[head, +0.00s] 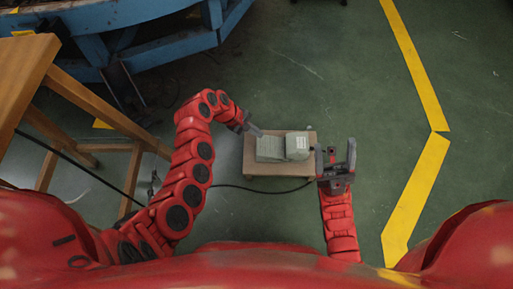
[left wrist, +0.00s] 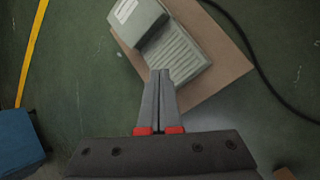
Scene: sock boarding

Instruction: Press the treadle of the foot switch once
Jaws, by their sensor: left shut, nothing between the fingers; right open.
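The foot switch (head: 297,145) is a grey-beige box with a ribbed treadle (head: 270,148) on its left side. It sits on a brown board (head: 280,170) on the floor. In the left wrist view the ribbed treadle (left wrist: 178,58) and the boxy housing (left wrist: 138,18) show beyond my fingers. My left gripper (head: 256,131) is shut and empty, its tips at the upper left edge of the treadle. It also shows in the left wrist view (left wrist: 160,75), overlapping the treadle's edge; contact cannot be told. My right gripper (head: 334,158) is open and empty, just right of the board.
A black cable (head: 245,188) runs from the board leftward across the floor. A wooden table (head: 30,62) stands at the left, with blue machinery (head: 160,50) at the upper left. Yellow floor lines (head: 415,65) lie to the right. The green floor beyond the board is clear.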

